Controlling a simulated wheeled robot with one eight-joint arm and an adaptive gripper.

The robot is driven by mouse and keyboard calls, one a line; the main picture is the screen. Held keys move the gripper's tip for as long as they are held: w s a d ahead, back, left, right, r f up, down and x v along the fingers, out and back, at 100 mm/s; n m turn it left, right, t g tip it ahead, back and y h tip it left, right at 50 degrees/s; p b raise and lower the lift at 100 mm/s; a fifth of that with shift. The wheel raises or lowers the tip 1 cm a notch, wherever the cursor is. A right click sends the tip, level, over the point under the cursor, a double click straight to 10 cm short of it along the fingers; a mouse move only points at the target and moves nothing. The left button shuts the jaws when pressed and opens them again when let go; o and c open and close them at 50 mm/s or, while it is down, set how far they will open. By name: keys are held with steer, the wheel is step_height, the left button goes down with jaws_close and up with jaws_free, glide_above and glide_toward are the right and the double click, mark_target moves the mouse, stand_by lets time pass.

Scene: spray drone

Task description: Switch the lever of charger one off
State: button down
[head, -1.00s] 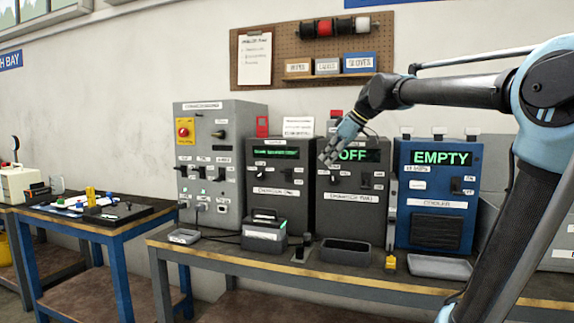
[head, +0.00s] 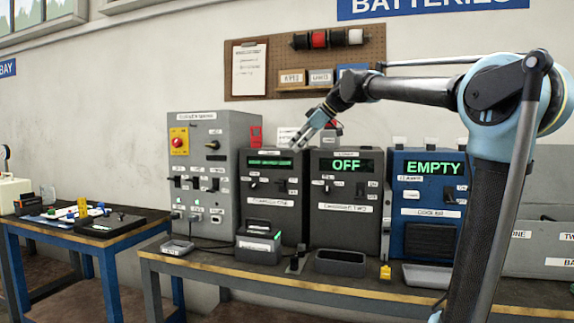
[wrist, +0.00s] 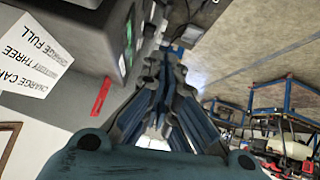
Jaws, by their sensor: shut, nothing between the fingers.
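Charger one (head: 272,223) is a dark grey cabinet on the bench. Its screen (head: 270,163) shows small green text that I cannot read. A dark switch (head: 292,187) is on the right of its front, and a small lever (head: 254,185) is on the left; their positions are too small to tell. My gripper (head: 296,145) is shut and empty, near the upper right corner of charger one and apart from its levers. In the wrist view, my gripper's fingers (wrist: 163,70) are together beside a grey cabinet.
Charger two (head: 345,225) reads OFF, and the blue cooler cabinet (head: 430,240) reads EMPTY. A grey control panel (head: 205,150) stands left of charger one. A battery-like block (head: 258,245) and a tray (head: 340,263) lie in front. A pegboard (head: 305,60) hangs behind.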

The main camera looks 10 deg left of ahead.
mark_target(283, 186)
steer(key=x, duration=0.9)
steer(key=shift+a+f, duration=0.25)
steer(key=shift+w+d+f, duration=0.1)
steer(key=shift+f, duration=0.45)
steer(key=shift+w+f, duration=0.15)
steer(key=shift+f, duration=0.45)
steer(key=shift+w+f, duration=0.15)
steer(key=shift+f, duration=0.7)
